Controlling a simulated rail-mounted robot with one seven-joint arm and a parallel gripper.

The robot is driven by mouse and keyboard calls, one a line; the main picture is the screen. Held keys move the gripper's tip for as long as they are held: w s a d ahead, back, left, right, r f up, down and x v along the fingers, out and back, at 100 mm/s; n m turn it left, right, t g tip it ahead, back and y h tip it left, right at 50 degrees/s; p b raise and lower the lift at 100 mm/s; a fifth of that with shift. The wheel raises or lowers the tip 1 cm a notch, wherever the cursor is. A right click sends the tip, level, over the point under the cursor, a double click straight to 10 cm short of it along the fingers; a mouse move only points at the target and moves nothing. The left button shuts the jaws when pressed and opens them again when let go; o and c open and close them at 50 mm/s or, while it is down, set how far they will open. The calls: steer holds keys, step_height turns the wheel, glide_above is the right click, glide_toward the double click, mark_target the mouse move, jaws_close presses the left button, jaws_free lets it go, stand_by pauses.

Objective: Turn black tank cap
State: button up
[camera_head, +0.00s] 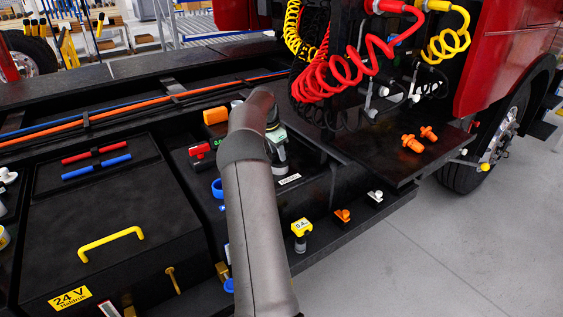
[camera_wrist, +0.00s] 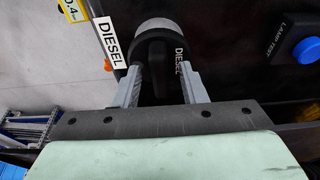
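The black tank cap (camera_wrist: 160,58) shows in the wrist view, with a raised grip bar in its middle and "DIESEL" printed on its rim. A white "DIESEL" label is beside it on the black panel. My gripper (camera_wrist: 165,82) is at the cap, its two grey fingers spread on either side of the grip bar. Gaps show between the fingers and the bar. Whether the fingers touch the cap's rim is not clear. In the head view my gripper (camera_head: 277,150) reaches down onto the truck's side, and my arm mostly hides the cap.
A blue "LAMP TEST" button (camera_wrist: 307,52) is right of the cap in the wrist view. In the head view, a yellow-topped part (camera_head: 301,228) and orange knobs (camera_head: 412,144) are to the right. Red coiled hoses (camera_head: 325,80) hang above. Grey floor is free at lower right.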

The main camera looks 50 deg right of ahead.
jaws_close()
stand_by(0.3)
steer(key=m+g, duration=0.1)
steer(key=m, duration=0.2)
steer(key=shift+w+d+m, duration=0.1)
steer(key=shift+w+m, duration=0.05)
steer(key=shift+m, duration=0.15)
steer(key=shift+m+y, duration=0.4)
steer(key=shift+m, duration=0.8)
steer(key=shift+o, duration=0.8)
jaws_free()
